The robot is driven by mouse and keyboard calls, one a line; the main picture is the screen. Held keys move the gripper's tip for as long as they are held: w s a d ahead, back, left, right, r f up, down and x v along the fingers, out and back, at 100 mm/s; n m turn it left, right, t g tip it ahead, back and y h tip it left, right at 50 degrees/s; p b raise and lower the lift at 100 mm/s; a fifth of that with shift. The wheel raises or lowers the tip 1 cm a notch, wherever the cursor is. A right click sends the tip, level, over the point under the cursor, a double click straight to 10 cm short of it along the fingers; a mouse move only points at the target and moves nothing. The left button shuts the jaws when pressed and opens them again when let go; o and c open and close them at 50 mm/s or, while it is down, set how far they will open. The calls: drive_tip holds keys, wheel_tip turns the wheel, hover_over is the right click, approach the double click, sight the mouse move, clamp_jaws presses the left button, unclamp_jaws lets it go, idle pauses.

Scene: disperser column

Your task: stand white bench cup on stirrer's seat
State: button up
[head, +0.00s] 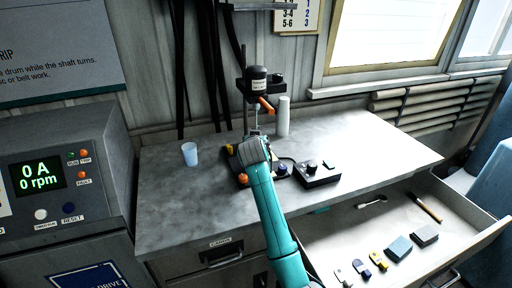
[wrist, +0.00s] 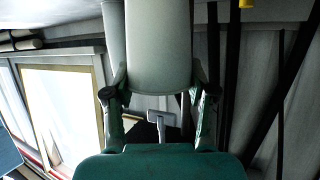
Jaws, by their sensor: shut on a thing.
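The white bench cup (wrist: 158,45) is between the two fingertips of my gripper (wrist: 159,92) in the wrist view, and the gripper is shut on it. In the head view my gripper (head: 251,150) is over the bench at the stirrer, and my arm hides the held cup. The stirrer (head: 257,82) has a dark motor head with an orange handle on an upright post. Its seat is mostly hidden behind my gripper, so I cannot tell whether the cup touches it.
A tall white cylinder (head: 283,116) stands just right of the stirrer. A pale blue cup (head: 189,153) stands to the left on the bench (head: 185,205). A black control box (head: 316,174) sits to the right. The open drawer (head: 345,255) holds small items.

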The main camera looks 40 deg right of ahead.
drive_tip(key=shift+w+d, duration=0.25)
drive_tip(key=shift+f, duration=1.75)
drive_tip(key=o, duration=1.2)
drive_tip(key=shift+f, duration=0.15)
drive_tip(key=shift+s+a+r, duration=0.1)
drive_tip(key=shift+a+r, duration=0.05)
drive_tip(key=shift+r, duration=0.05)
drive_tip(key=v, duration=1.1)
drive_tip(key=shift+s+r, duration=0.2)
drive_tip(key=shift+s, duration=0.1)
